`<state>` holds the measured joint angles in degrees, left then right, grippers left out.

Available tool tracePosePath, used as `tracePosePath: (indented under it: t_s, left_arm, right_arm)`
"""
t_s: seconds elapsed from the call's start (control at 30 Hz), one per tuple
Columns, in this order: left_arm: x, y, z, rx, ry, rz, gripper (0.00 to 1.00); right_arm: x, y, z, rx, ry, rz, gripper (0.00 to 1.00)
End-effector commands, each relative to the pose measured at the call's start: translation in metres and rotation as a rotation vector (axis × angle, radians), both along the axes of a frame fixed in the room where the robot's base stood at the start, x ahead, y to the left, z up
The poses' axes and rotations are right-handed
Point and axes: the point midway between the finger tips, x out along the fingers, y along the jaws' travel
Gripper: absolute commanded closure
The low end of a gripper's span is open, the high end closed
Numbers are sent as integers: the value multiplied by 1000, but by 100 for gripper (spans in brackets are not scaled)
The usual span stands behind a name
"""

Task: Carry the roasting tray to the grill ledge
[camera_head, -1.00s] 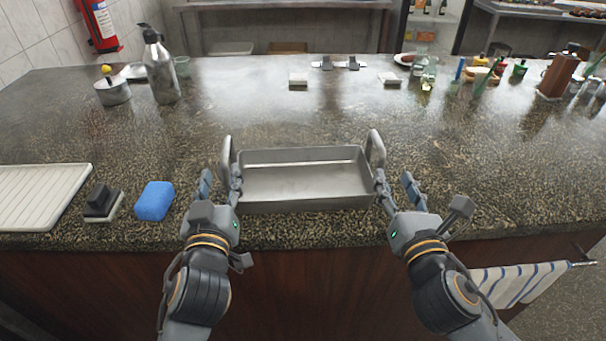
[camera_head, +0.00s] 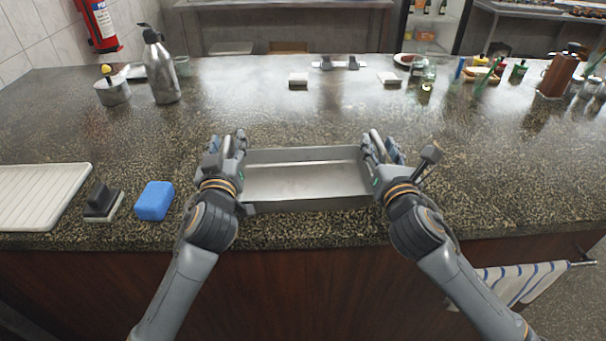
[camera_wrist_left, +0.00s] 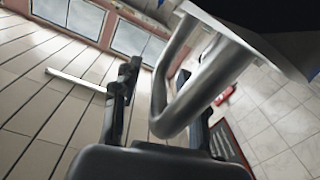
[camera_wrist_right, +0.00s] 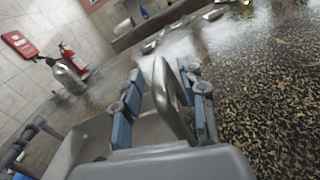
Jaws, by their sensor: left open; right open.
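The grey metal roasting tray (camera_head: 303,182) lies on the speckled counter near its front edge, with an upright loop handle at each short end. My left gripper (camera_head: 228,146) is at the tray's left handle, open; in the left wrist view the bent handle bar (camera_wrist_left: 185,95) stands between its fingers. My right gripper (camera_head: 381,150) is at the right handle, open; in the right wrist view the handle (camera_wrist_right: 170,95) stands between its blue-padded fingers. In the head view the grippers hide most of both handles. I cannot tell which part is the grill ledge.
A blue sponge (camera_head: 154,201), a dark scrubber (camera_head: 102,200) and a white ribbed board (camera_head: 40,195) lie left of the tray. A steel bottle (camera_head: 160,68) and a small pot (camera_head: 113,91) stand far left. Bottles and jars stand far right.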

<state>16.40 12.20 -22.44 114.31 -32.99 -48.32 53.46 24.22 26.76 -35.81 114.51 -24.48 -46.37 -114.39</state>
Motion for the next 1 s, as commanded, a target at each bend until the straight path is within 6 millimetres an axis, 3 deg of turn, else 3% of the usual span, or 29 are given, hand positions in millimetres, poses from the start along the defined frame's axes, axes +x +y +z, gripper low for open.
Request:
tracePosePath:
  t_s: [0.03, 0.23, 0.27, 0.77, 1.0]
  left_arm:
    - [0, 0, 0, 0, 0, 0, 57]
    - [0, 0, 0, 0, 0, 0, 98]
    - [0, 0, 0, 0, 0, 0, 100]
    - [-1, -1, 4, -3, -3, -4, 100]
    - [-1, -2, 19, -4, -5, -5, 100]
  right_arm:
    - [0, 0, 0, 0, 0, 0, 59]
    - [0, 0, 0, 0, 0, 0, 99]
    - [0, 0, 0, 0, 0, 0, 100]
    - [0, -1, 3, 1, -1, -2, 100]
    - [0, -1, 19, 1, -1, -3, 100]
